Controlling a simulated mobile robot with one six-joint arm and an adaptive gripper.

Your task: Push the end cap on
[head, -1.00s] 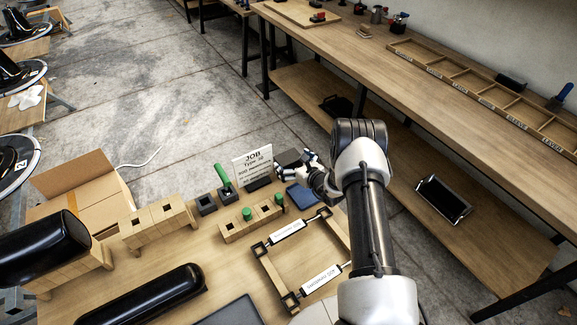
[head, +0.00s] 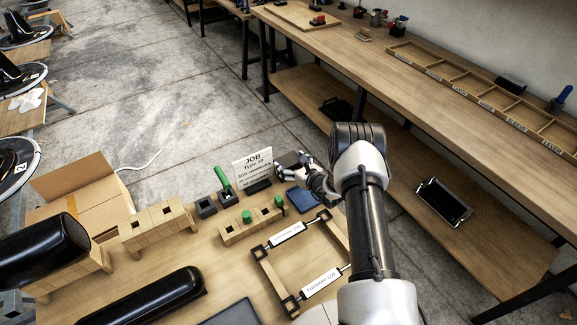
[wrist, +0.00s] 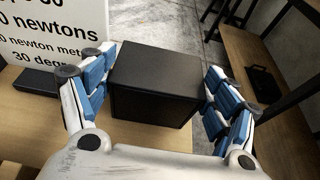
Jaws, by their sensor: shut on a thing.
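My gripper (wrist: 155,88) is shut on a black box (wrist: 155,85), with one blue-padded finger on each side of it. In the head view my gripper (head: 297,168) and the dark box (head: 289,158) are at the far edge of the wooden bench, just right of the job card (head: 253,168). I cannot pick out an end cap with certainty. A wooden frame (head: 272,287) with black corner pieces and two white-labelled bars lies on the bench. A long black pad (head: 150,297) lies to its left.
A wooden block with green-topped pieces (head: 240,233), a green-handled tool (head: 222,177) and a blue pad (head: 300,199) stand near my gripper. Another slotted block (head: 155,229) and a cardboard box (head: 85,205) are at left. A long workbench (head: 430,110) runs along the right.

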